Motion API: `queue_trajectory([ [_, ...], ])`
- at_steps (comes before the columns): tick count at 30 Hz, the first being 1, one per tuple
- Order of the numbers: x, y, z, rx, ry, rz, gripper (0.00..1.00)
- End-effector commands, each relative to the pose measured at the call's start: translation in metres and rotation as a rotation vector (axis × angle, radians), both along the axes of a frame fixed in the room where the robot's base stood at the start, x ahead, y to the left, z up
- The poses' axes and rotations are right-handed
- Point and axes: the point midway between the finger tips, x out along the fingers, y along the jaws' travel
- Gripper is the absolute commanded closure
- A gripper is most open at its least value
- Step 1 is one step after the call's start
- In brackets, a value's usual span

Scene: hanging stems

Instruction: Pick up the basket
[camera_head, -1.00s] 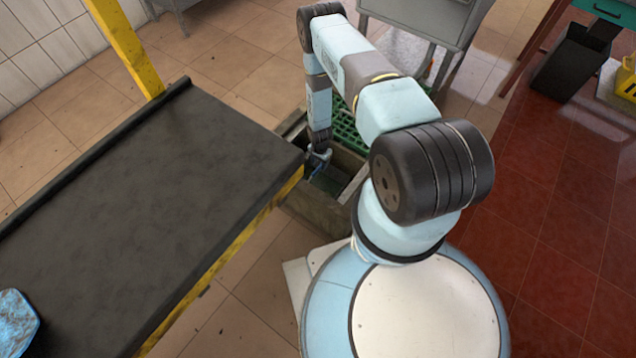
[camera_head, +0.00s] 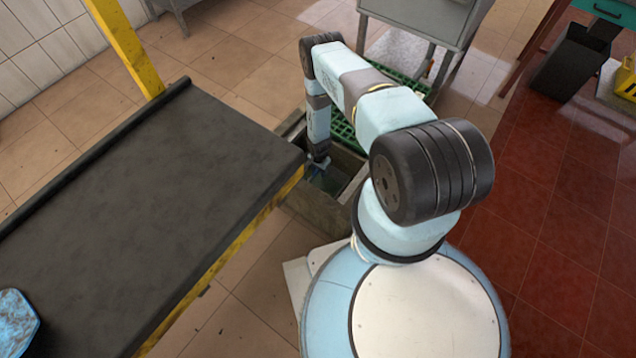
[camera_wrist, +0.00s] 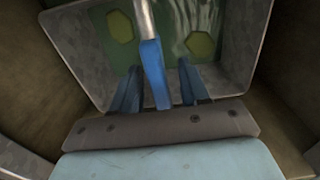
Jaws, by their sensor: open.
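The basket (camera_wrist: 238,52) is a grey, box-like container with a green floor and yellowish patches inside. Its pale metal handle with a blue grip (camera_wrist: 151,62) stands up in the wrist view. My gripper (camera_wrist: 159,68) is open, with one dark blue finger on each side of the grip. I cannot tell whether either finger touches it. In the head view my gripper (camera_head: 319,165) points down into a rectangular pit in the floor, and the basket is mostly hidden there.
Brown pit walls (camera_wrist: 285,85) stand close around the basket. A green grate (camera_head: 345,133) lies behind the pit. A black-topped table (camera_head: 150,190) with a yellow frame is close on the left. A grey metal cabinet (camera_head: 420,20) stands behind.

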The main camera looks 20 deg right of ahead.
Motion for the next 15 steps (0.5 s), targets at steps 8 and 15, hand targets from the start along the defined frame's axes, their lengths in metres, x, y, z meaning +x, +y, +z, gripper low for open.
queue_trajectory([
  [8, 0.0001, 0.0001, 0.0004, 0.0, 0.0, 0.0, 0.73],
  [15, 0.0001, 0.0001, 0.0004, 0.0, 0.0, 0.001, 0.96],
])
